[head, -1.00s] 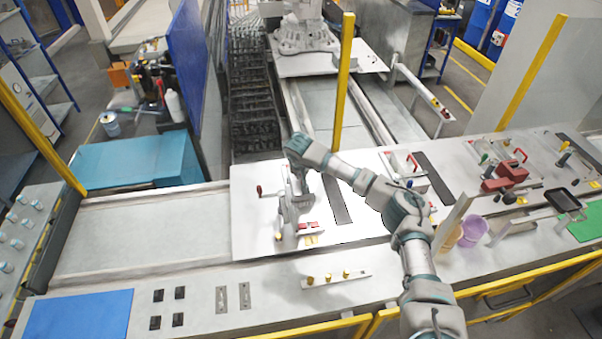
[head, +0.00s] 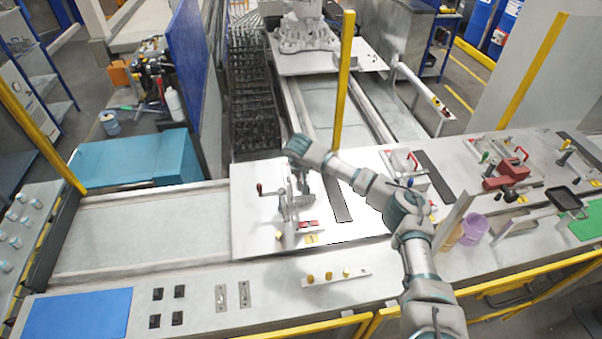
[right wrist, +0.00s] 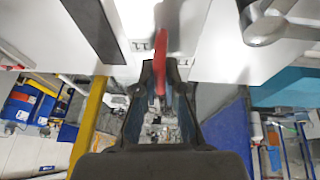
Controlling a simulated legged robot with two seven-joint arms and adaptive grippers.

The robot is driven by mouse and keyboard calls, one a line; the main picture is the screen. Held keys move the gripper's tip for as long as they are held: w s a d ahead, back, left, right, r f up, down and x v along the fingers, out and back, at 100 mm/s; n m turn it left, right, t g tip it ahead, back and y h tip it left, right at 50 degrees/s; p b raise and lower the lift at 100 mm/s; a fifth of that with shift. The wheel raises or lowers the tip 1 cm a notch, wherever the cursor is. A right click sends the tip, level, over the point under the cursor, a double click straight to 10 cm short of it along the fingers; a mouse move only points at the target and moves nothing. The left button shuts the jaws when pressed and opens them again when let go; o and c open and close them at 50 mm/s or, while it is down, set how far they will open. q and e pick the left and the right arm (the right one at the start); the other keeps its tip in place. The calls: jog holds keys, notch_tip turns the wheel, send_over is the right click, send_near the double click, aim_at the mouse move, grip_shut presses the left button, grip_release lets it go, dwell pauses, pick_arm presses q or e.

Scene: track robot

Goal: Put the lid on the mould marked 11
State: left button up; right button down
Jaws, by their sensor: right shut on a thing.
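My right gripper (right wrist: 162,95) is shut on a red bar-like part (right wrist: 160,55), which sticks out between its dark fingers in the right wrist view. Whether this part belongs to the lid or to a clamp cannot be told. The lid is not clearly distinguishable. My left gripper is out of view.
A yellow post (head: 344,85) rises behind the arm. More fixtures with red handles (head: 508,172) stand at the right. A strip with yellow knobs (head: 336,278) and a blue mat (head: 78,314) lie in front.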

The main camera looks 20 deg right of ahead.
jog(key=c, duration=1.2)
grip_release()
jog(key=v, duration=1.2)
jog(key=shift+f, duration=0.15)
